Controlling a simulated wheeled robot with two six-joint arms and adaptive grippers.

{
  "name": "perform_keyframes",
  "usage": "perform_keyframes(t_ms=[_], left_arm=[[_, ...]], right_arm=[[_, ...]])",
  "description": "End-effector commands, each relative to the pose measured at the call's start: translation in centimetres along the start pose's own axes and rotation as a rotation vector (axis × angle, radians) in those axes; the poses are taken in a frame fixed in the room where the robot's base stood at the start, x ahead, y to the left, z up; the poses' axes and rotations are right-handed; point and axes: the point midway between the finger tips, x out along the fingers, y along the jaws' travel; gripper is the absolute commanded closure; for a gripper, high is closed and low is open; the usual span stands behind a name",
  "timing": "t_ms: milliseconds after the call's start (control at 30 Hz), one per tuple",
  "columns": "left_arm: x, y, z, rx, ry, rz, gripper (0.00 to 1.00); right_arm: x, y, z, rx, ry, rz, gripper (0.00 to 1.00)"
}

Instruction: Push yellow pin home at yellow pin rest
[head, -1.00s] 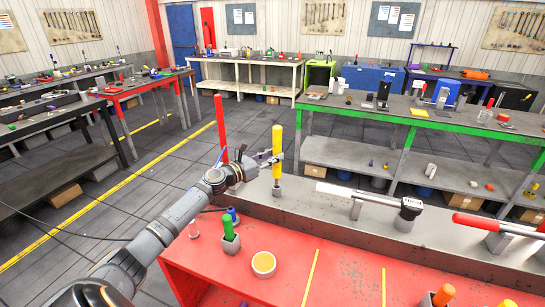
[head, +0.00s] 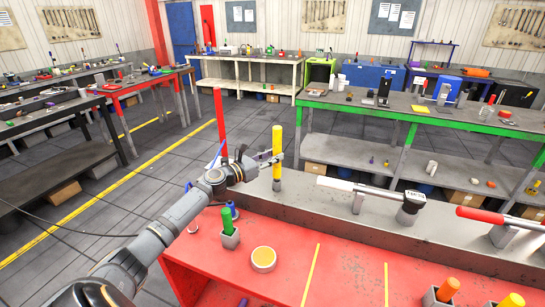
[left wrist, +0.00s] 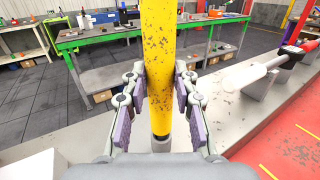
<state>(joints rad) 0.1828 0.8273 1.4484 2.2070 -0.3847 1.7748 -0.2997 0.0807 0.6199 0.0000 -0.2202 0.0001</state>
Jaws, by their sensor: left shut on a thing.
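The yellow pin (head: 277,150) stands upright above the grey ledge behind the red bench. It also shows close up in the left wrist view (left wrist: 158,70), with worn paint. My left gripper (head: 272,158) is shut on the pin partway along its length, with its purple-padded fingers on both sides of it (left wrist: 160,92). Below the yellow part is a short grey piece (head: 277,185) at the ledge, taken to be the pin rest or the pin's lower end; I cannot tell which, nor how deep the pin sits. My right gripper is not in view.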

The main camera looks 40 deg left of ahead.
Motion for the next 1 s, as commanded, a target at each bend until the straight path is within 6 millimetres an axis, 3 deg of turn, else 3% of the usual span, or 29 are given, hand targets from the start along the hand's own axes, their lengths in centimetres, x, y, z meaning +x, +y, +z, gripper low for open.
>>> perform_keyframes(t_ms=[967, 1000], left_arm=[[-0.1, 0.0, -2.1, 0.000, 0.000, -0.001, 1.00], [-0.1, 0.0, -2.1, 0.000, 0.000, 0.000, 0.66]], right_arm=[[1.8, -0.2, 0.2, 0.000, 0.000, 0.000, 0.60], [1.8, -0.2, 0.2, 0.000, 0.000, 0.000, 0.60]])
